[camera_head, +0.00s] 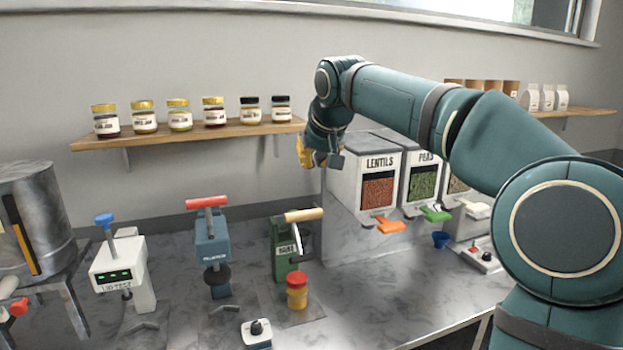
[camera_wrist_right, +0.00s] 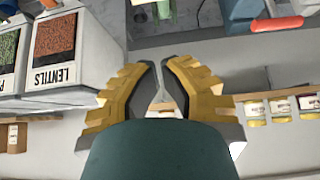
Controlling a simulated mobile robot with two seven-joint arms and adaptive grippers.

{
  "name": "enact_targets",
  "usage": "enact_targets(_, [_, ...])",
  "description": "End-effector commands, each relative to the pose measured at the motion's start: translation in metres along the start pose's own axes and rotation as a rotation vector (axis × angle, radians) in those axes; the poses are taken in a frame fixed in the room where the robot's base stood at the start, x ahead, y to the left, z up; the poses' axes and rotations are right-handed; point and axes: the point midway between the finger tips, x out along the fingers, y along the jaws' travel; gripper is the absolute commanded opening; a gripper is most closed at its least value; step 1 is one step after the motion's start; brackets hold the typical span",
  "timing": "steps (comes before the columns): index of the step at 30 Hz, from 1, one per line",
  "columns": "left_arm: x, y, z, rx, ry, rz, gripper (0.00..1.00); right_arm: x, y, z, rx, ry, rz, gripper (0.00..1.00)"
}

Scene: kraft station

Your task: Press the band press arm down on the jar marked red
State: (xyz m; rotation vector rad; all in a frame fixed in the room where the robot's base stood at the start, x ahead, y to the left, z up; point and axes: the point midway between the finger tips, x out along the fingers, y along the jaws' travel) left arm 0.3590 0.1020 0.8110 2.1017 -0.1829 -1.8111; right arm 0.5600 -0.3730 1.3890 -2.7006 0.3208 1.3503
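The green band press (camera_head: 284,262) stands on the counter in the head view. Its arm has a cream handle (camera_head: 303,214) and is raised. A small jar (camera_head: 297,295) with a red lid and yellow-orange body stands upright at the front of this press. My right gripper (camera_head: 320,152) hangs above and behind the press, in front of the wall and apart from press and jar. In the right wrist view its yellow fingers (camera_wrist_right: 159,64) come nearly together at the tips, with nothing held between them. My left gripper is not in view.
A blue press with a red handle (camera_head: 206,202) and a white lid tester (camera_head: 118,268) stand to the left. Lentil and pea dispensers (camera_head: 362,165) stand to the right. A wall shelf (camera_head: 190,135) with several jars is behind. Bare counter (camera_head: 390,295) lies right of the jar.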

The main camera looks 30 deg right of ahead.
Motion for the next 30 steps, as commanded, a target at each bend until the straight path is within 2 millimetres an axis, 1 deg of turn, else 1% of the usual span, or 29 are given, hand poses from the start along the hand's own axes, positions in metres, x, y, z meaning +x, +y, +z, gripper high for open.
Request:
enact_targets(1, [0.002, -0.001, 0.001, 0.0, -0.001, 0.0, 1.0, 0.009, 0.0, 0.001, 0.0, -0.004, 0.001, 0.0])
enact_targets(5, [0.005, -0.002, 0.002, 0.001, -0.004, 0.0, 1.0, 0.033, 0.0, 0.002, 0.0, -0.005, 0.001, 0.0])
enact_targets(9, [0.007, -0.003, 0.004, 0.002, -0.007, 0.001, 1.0, 0.061, 0.0, 0.002, 0.0, -0.006, 0.0, 0.0])
enact_targets(14, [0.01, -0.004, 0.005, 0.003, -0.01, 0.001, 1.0, 0.091, 0.0, 0.002, 0.0, -0.004, -0.001, 0.0])
enact_targets(15, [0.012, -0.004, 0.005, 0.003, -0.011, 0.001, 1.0, 0.097, 0.0, 0.004, 0.0, -0.004, 0.0, 0.0])
enact_targets(18, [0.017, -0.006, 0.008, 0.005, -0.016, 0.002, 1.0, 0.107, 0.0, 0.017, 0.0, -0.004, 0.0, 0.0])
enact_targets(21, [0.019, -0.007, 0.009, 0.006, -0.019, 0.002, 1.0, 0.114, 0.0, 0.024, -0.001, -0.003, 0.0, 0.0])
enact_targets(24, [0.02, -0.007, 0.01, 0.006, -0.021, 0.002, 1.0, 0.117, 0.0, 0.027, 0.0, -0.001, 0.0, 0.0])
enact_targets(30, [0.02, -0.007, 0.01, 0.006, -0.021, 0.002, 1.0, 0.119, 0.0, 0.029, 0.0, -0.001, 0.0, 0.0])
